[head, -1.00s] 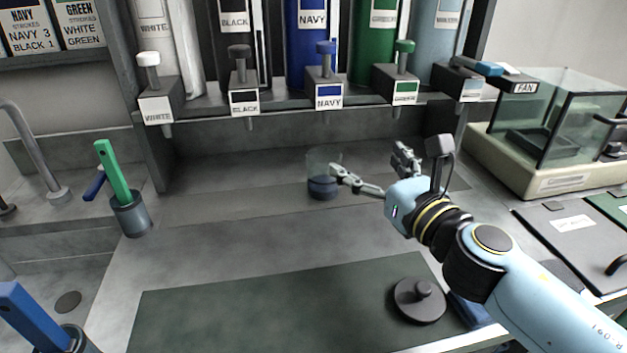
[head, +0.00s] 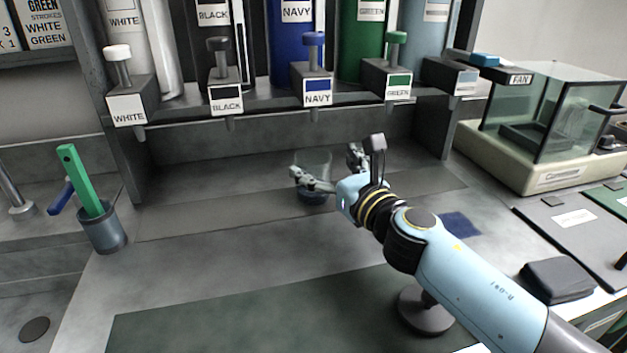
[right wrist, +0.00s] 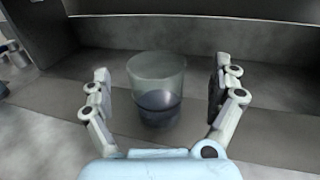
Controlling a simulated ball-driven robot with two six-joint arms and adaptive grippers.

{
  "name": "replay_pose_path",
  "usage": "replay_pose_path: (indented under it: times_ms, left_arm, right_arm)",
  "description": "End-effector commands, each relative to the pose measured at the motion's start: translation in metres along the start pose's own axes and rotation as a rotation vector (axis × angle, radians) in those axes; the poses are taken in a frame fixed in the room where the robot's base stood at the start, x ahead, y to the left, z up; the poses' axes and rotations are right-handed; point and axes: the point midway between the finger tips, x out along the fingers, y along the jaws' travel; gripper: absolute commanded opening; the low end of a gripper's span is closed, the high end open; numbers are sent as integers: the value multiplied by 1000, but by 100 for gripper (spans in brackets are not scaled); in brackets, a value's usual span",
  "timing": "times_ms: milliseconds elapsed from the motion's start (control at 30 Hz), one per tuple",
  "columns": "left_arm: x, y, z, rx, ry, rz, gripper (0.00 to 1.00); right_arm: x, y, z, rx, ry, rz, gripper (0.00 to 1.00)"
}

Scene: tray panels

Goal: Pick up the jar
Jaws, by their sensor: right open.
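The jar (head: 313,192) is a clear glass cup with dark blue contents in its lower part. It stands upright on the grey counter below the navy dispenser, partly hidden behind my right gripper in the head view. In the right wrist view the jar (right wrist: 156,90) stands between the two open fingers, slightly ahead of them, with a gap on each side. My right gripper (head: 328,168) is open and empty, and it also shows in the right wrist view (right wrist: 160,92). My left gripper is not in view.
Labelled dispensers with a navy tap (head: 316,80) hang above the jar. A cup with a green-handled tool (head: 103,228) stands at left. A glass-walled fan box (head: 555,180) is at right. A round dark lidded piece (head: 425,315) and a black cloth (head: 557,280) lie near my right arm.

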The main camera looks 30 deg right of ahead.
Motion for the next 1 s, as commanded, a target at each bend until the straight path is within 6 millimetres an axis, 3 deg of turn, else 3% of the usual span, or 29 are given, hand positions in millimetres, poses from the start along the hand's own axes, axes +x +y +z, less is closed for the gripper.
replay_pose_path:
  times_ms: [200, 500, 1000]
  left_arm:
    - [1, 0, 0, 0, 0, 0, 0]
    - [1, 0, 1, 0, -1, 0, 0]
    - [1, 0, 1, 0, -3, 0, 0]
  right_arm:
    - [34, 4, -1, 1, -2, 0, 94]
    - [40, 4, -2, 1, -1, 0, 94]
    - [40, 4, -2, 1, -1, 0, 30]
